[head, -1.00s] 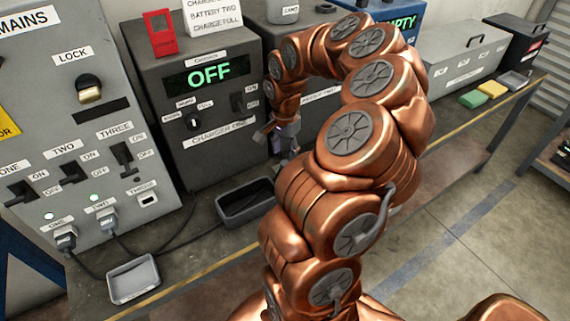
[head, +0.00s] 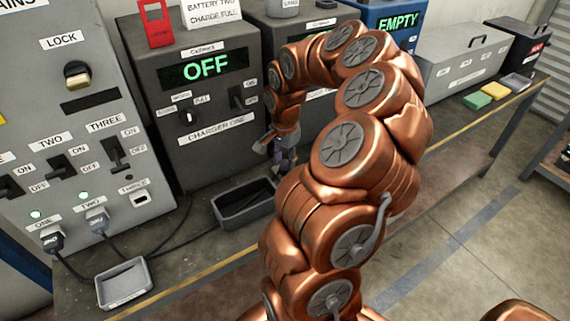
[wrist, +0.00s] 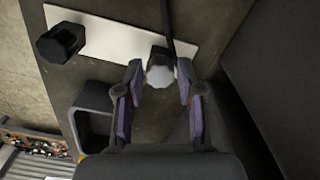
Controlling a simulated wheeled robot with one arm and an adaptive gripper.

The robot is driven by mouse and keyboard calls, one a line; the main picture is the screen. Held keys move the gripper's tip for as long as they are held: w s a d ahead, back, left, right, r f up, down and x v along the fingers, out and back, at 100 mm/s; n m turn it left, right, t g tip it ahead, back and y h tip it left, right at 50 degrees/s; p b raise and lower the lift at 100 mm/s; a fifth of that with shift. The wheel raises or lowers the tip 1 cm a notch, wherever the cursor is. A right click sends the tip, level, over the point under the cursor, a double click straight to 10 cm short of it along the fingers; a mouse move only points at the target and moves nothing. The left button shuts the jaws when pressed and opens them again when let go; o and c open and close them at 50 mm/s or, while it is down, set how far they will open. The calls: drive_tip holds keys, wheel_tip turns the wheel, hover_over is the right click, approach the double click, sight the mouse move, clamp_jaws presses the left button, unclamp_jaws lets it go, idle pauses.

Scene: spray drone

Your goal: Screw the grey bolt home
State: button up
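The grey bolt (wrist: 160,72) shows its light grey faceted head in the wrist view, at the edge of a pale plate (wrist: 112,36). My gripper (wrist: 161,78) has its two purple-padded fingers on either side of the head. Visible gaps separate the head from both fingers, so the gripper looks open and is not closed on the bolt. How far the bolt is seated cannot be told. In the head view my gripper (head: 280,152) is low in front of the chargers' right side, and the bolt cannot be made out there.
A black knob-like bolt head (wrist: 60,43) stands at the plate's other end. A dark open tray (head: 242,207) lies close to my gripper on the bench. Charger one (head: 190,100) reads OFF. A pale tray (head: 124,283) and cables lie further left.

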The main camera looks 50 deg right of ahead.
sight(285, 162)
clamp_jaws()
drive_tip(key=o, duration=0.5)
unclamp_jaws()
wheel_tip(285, 162, up, 12)
idle(0.3)
